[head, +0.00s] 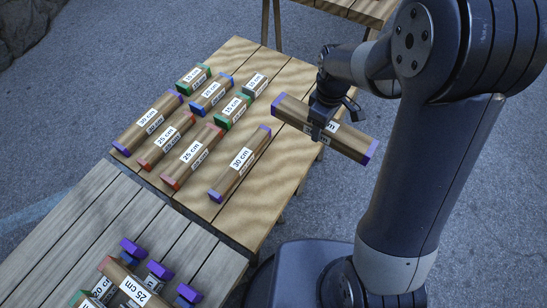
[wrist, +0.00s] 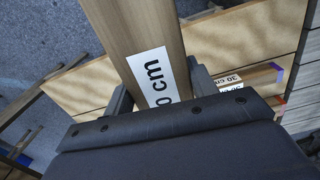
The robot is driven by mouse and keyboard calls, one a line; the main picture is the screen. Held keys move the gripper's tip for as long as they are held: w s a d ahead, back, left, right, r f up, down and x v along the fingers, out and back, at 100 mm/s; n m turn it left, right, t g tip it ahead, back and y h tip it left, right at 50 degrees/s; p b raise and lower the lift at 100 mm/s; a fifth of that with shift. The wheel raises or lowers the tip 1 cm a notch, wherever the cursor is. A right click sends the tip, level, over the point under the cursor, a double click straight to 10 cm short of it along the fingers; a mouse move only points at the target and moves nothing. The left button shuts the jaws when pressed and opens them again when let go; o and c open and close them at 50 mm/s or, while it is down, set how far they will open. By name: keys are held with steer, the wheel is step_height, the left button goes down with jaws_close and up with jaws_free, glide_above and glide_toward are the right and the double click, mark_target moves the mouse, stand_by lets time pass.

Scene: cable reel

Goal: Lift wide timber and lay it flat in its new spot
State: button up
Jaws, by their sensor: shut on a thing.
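A wooden timber (head: 350,142) with purple ends and a white label, partly hidden by my gripper, is held in the air near the right edge of the wooden table (head: 262,60). My gripper (head: 318,130) is shut on it around its middle. In the wrist view the timber (wrist: 130,35) runs up from between my two fingers (wrist: 160,95), and its label reads "0 cm" with the first part hidden. Several other labelled timbers lie flat on the table, among them a purple-ended one marked 30 cm (head: 240,164) and a red-ended one marked 25 cm (head: 192,157).
A second slatted grey table (head: 70,215) adjoins at the lower left, with a pile of purple-, red-, green- and blue-ended timbers (head: 135,290) at its front. Bare tabletop shows right of the 30 cm timber. Another wooden table (head: 355,8) stands behind.

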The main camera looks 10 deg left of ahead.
steer(key=s+a+f+n+b, duration=0.35)
steer(key=a+n, duration=0.35)
steer(key=n, duration=0.3)
steer(key=n+b, duration=0.3)
steer(key=n, duration=0.6)
glide_toward(273, 182)
step_height(273, 182, down, 6)
steer(key=b, duration=1)
steer(key=shift+f, duration=0.25)
steer(key=o, duration=1.3)
step_height(273, 182, up, 11)
steer(key=p, duration=0.3)
steer(key=shift+f, duration=0.1)
